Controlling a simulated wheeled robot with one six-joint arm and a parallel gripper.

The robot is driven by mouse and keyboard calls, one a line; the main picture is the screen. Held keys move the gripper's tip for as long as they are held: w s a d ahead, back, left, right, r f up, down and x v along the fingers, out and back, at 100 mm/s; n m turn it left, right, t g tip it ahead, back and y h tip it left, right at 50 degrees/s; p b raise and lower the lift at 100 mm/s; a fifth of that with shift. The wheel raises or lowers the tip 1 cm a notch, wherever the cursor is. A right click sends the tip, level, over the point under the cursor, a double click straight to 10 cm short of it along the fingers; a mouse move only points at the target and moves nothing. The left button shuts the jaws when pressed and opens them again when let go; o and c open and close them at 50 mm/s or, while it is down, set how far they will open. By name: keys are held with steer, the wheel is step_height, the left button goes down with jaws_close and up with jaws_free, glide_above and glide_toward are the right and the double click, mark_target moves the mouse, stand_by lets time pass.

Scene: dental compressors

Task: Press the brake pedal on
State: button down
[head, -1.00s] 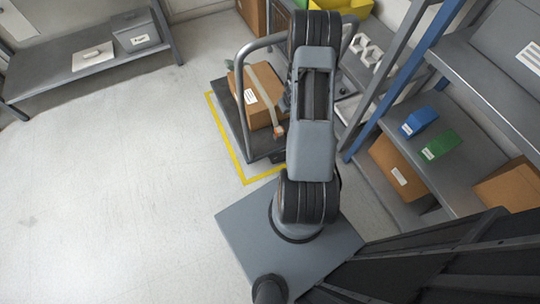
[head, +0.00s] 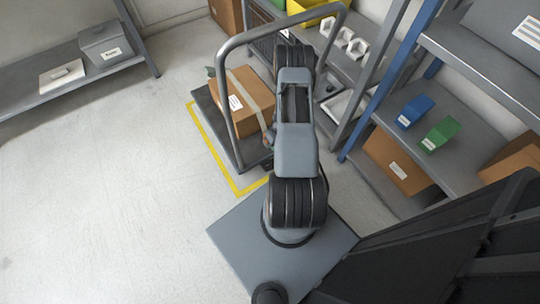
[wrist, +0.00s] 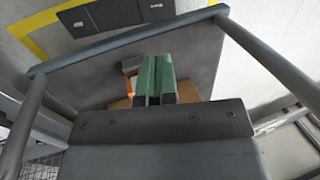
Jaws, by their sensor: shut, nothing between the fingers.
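A grey platform cart (head: 222,130) with a tubular handle (head: 228,95) stands inside a yellow floor outline. In the wrist view, a dark unit with two flat plates (wrist: 115,14) sits at the cart's edge by the yellow line. It may hold the brake pedal; I cannot tell which plate that is. My gripper's green fingers (wrist: 155,80) are shut and empty, over the cart deck and apart from the plates. The handle bar (wrist: 130,38) crosses the wrist view beyond the fingertips. In the head view, my arm hides the gripper.
A strapped cardboard box (head: 240,100) rides on the cart, with an orange piece (head: 268,141) on its strap. A shelf rack (head: 415,95) with blue and green bins stands close at the right. A low bench (head: 35,85) stands at the left. The floor at the left is clear.

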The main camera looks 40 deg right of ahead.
mark_target(267, 164)
steer(key=b+x, duration=0.6)
steer(key=x, duration=0.7)
steer(key=shift+f, duration=0.25)
